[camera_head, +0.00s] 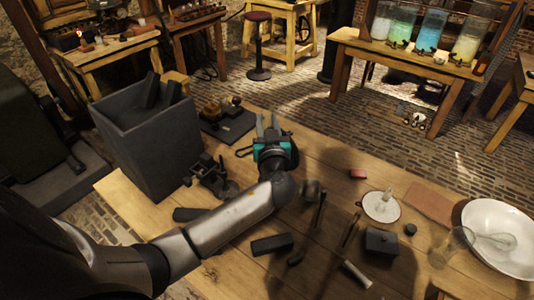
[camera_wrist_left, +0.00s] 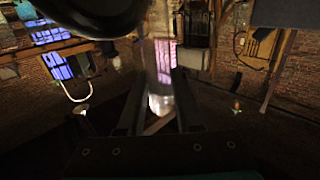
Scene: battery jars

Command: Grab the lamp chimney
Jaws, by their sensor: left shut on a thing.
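My left gripper (camera_head: 267,122) is above the far edge of the wooden table, its fingers pointing away from me. In the left wrist view, its two dark fingers (camera_wrist_left: 158,92) are closed on a clear glass piece that looks like the lamp chimney (camera_wrist_left: 160,103), with a bright, shiny lower end. The glass hardly shows in the head view, so its full shape and tilt cannot be told. My right gripper is in neither view.
A dark square bin (camera_head: 150,150) stands left of my gripper. Small dark metal devices (camera_head: 212,177) sit near it. To the right are a white dish with a glass piece (camera_head: 381,209), a clear glass vessel (camera_head: 452,245) and a large white bowl (camera_head: 500,228).

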